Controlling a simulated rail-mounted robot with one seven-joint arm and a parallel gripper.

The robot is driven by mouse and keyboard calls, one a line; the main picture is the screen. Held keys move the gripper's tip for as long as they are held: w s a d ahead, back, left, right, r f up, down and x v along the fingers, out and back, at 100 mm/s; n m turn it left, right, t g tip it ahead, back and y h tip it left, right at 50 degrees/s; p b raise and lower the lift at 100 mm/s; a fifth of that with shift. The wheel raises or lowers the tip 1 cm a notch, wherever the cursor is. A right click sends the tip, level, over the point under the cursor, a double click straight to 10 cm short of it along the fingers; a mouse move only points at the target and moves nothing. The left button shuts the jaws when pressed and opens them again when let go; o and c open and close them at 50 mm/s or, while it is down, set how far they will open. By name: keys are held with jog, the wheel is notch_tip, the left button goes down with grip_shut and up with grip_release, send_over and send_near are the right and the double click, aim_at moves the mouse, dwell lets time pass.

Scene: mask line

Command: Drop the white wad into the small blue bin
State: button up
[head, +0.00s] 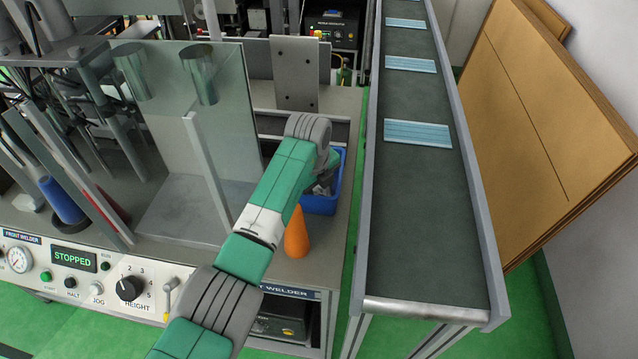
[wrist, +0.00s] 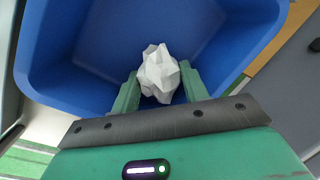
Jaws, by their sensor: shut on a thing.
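In the wrist view, my gripper (wrist: 157,95) is shut on a crumpled white wad (wrist: 160,72), held between its two green fingers. Behind the wad is the inside of the small blue bin (wrist: 95,40), and the bin floor shows empty where visible. In the head view, the blue bin (head: 321,205) stands on the machine table beside the conveyor. My arm covers part of the bin there, and the wad and my fingertips cannot be made out clearly.
An orange cone-shaped object (head: 297,236) stands just in front of the bin. A conveyor (head: 425,210) carrying several blue masks (head: 417,133) runs to the right. A clear guard panel (head: 190,110) stands to the left of my arm. Cardboard sheets (head: 540,130) lean at the far right.

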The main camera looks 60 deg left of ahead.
jog(key=o, duration=0.7)
jog(key=p+v, duration=0.3)
jog(key=v, duration=1)
jog(key=shift+w+a+r+p, duration=0.1)
jog(key=shift+r+p, duration=0.05)
jog(key=shift+p, duration=0.25)
